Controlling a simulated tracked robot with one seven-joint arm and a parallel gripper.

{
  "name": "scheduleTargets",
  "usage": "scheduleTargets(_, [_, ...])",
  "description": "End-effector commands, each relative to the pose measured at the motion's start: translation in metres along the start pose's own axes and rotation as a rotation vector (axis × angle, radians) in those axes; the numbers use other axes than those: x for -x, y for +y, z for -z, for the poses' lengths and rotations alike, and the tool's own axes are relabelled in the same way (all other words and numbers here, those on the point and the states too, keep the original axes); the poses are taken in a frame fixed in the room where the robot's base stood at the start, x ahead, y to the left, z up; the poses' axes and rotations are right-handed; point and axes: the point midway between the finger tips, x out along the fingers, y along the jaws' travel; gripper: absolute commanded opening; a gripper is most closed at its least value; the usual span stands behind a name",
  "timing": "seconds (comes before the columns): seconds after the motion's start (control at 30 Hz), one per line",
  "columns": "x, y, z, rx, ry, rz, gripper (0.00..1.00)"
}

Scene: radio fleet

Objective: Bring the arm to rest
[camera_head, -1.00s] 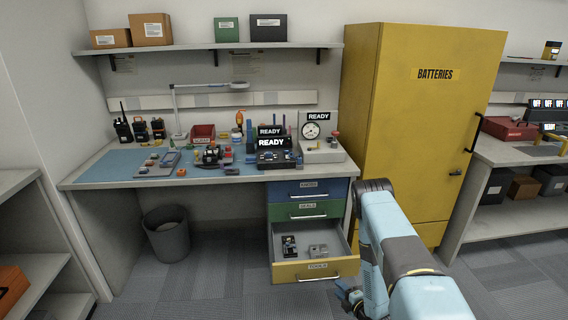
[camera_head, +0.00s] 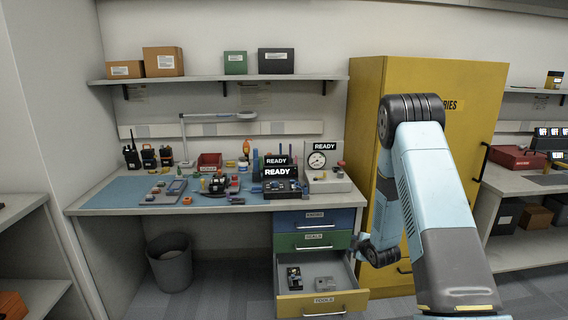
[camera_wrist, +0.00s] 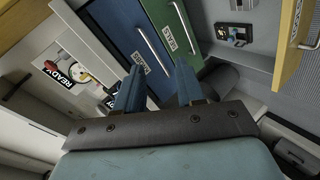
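My arm (camera_head: 435,190) rises from the lower right of the head view, bends at a high dark elbow and hangs down in front of the yellow cabinet. In the wrist view my gripper (camera_wrist: 157,85) shows two blue fingers standing apart with nothing between them. The fingers point at the blue drawer (camera_wrist: 108,32) and the green drawer (camera_wrist: 172,22), which are shut. In the head view the hand end is mostly hidden behind my arm.
The bottom yellow drawer (camera_head: 322,304) is pulled out, with a dark device (camera_head: 294,278) and a grey item inside. The workbench (camera_head: 100,210) carries several radios and tools. The yellow BATTERIES cabinet (camera_head: 365,110) stands close behind my arm. A grey bin (camera_head: 170,265) is under the bench.

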Motion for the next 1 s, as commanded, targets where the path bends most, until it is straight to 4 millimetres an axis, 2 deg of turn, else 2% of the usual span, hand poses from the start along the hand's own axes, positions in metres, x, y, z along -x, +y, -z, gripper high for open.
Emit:
scheduleTargets(0.03, [0.009,0.017,0.005,-0.021,-0.014,0.0,0.38])
scheduleTargets(0.1, [0.021,0.034,0.01,-0.058,-0.038,0.008,0.38])
scheduleTargets(0.27, [0.052,0.07,0.021,-0.147,-0.09,0.025,0.38])
scheduleTargets(0.5, [0.106,0.115,0.04,-0.287,-0.166,0.047,0.38])
scheduleTargets(0.73, [0.166,0.145,0.058,-0.427,-0.232,0.066,0.38])
scheduleTargets(1.0, [0.243,0.166,0.079,-0.601,-0.304,0.087,0.38])
